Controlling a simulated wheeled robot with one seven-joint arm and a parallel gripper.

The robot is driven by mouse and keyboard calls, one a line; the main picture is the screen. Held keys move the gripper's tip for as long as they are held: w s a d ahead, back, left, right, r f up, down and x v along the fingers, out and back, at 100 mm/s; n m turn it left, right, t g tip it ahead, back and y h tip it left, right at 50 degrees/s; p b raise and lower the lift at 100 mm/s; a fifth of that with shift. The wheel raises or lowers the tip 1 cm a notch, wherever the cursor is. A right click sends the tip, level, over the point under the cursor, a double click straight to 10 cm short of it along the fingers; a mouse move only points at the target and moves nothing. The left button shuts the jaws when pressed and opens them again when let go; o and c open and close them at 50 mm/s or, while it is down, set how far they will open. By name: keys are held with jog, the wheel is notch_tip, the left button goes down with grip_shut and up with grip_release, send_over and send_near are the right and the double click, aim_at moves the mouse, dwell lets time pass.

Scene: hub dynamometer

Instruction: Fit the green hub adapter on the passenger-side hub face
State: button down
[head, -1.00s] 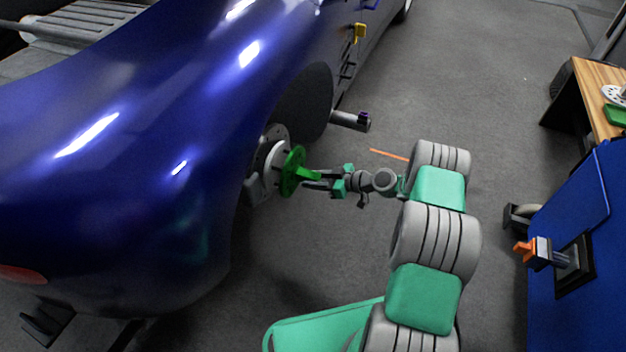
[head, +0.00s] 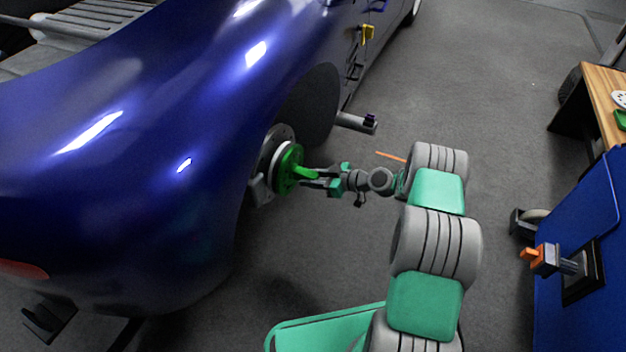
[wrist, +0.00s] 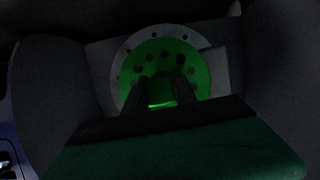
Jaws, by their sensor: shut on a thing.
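The green hub adapter (head: 289,168) is a disc with a handle-like grip. In the head view it is right up against the car's hub face (head: 271,152), inside the wheel arch. My gripper (head: 305,172) is shut on the adapter's grip from the right. In the wrist view the adapter (wrist: 146,62) shows as a green disc with several holes, in front of the larger grey hub disc (wrist: 117,62). The dark fingers of my gripper (wrist: 162,95) close on its grip. I cannot tell whether the adapter is fully seated.
The blue car body (head: 130,130) fills the left. A grey bar (head: 355,122) sticks out beyond the wheel arch. A blue cabinet (head: 580,250) with an orange-topped fixture (head: 545,258) and a wooden bench (head: 606,85) stand right. The floor between is mostly clear.

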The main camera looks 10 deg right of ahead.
aim_at(317, 176)
jog(key=shift+w+a+r+b, duration=0.15)
jog(key=shift+w+a+b, duration=0.25)
jog(key=shift+w+a, duration=0.3)
jog(key=c, duration=0.9)
grip_release()
jog(key=shift+s+a, duration=0.1)
jog(key=shift+s+f, duration=0.1)
jog(key=shift+f, duration=0.15)
jog(key=p+v, duration=0.1)
jog(key=v, duration=0.3)
jog(key=p+v, duration=0.1)
jog(key=v, duration=0.1)
jog(key=shift+d+r+p, duration=0.3)
jog(key=shift+r, duration=0.15)
jog(key=shift+s+d, duration=0.35)
jog(key=shift+s, duration=0.05)
